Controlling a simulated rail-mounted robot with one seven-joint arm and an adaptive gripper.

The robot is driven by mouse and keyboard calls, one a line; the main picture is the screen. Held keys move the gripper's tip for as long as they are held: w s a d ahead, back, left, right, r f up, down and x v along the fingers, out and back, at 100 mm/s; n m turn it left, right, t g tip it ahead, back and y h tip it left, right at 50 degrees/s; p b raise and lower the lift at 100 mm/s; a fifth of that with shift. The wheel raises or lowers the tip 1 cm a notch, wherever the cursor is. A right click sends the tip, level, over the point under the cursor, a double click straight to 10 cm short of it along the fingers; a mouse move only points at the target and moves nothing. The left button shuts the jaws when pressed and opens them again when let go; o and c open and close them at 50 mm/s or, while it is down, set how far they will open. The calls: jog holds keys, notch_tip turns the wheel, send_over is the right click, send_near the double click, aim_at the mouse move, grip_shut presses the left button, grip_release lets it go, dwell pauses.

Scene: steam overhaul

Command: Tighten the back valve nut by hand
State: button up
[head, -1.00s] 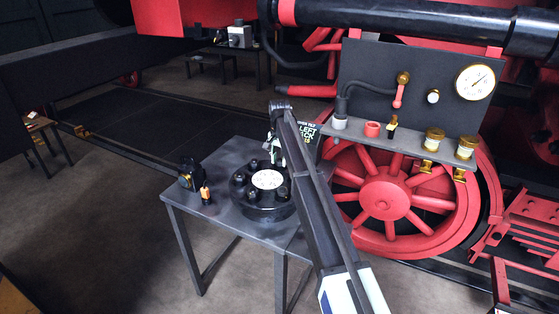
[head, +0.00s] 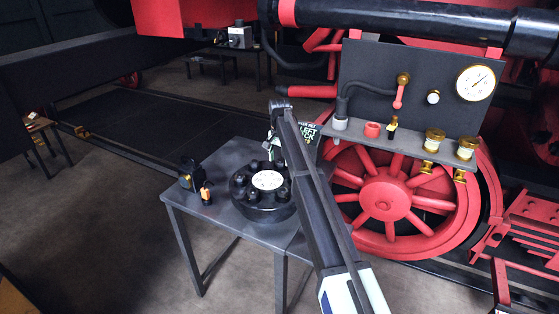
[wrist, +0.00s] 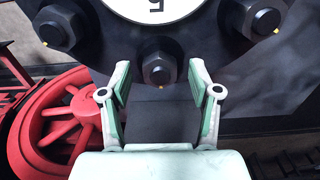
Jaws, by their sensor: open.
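A round black valve cover (head: 262,205) with a white dial plate (head: 267,180) lies on the small grey table. Several dark nuts stand in a ring around the plate. In the wrist view the back nut (wrist: 159,72) is a dark hex on a wider round base, with a small yellow mark at its edge. My gripper (wrist: 159,66) is open, with one pale green finger on each side of this nut.
The grey table (head: 222,165) also holds a black block (head: 189,174) and a small orange-and-black item (head: 206,193) at left. A red wheel (head: 385,200) and gauge panel (head: 375,75) are close at right.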

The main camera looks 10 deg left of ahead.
aim_at(279, 161)
notch_tip(279, 161, up, 11)
jog(key=shift+r, duration=0.2)
jog(key=shift+f, duration=0.1)
dwell(0.4)
